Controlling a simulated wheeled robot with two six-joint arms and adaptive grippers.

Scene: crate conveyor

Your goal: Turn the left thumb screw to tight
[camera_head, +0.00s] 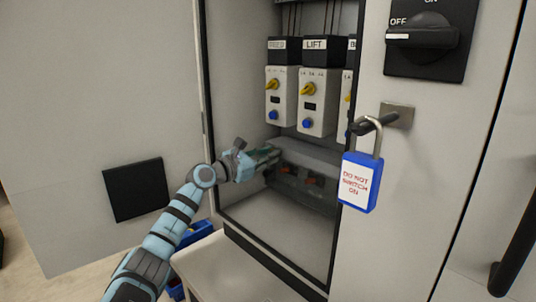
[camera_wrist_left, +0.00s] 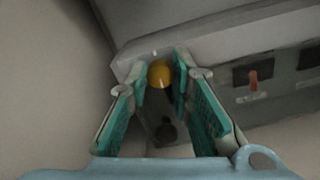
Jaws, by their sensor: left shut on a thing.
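My left gripper (camera_head: 266,159) reaches into the open cabinet, at the left end of the grey unit (camera_head: 305,153) low inside it. In the left wrist view the left gripper (camera_wrist_left: 160,80) has its two teal-padded fingers on either side of a round yellow thumb screw (camera_wrist_left: 160,72), shut on it. The knob sits below the pale edge of the grey unit. In the head view the thumb screw is hidden by the gripper. Its turned position cannot be read. My right gripper is in neither view.
Breakers (camera_head: 314,101) with yellow levers and blue buttons hang above the gripper. Small orange levers (camera_head: 312,181) sit right of it; one also shows in the wrist view (camera_wrist_left: 253,80). A blue padlock (camera_head: 361,182) hangs on the right panel, below a black OFF switch (camera_head: 422,38).

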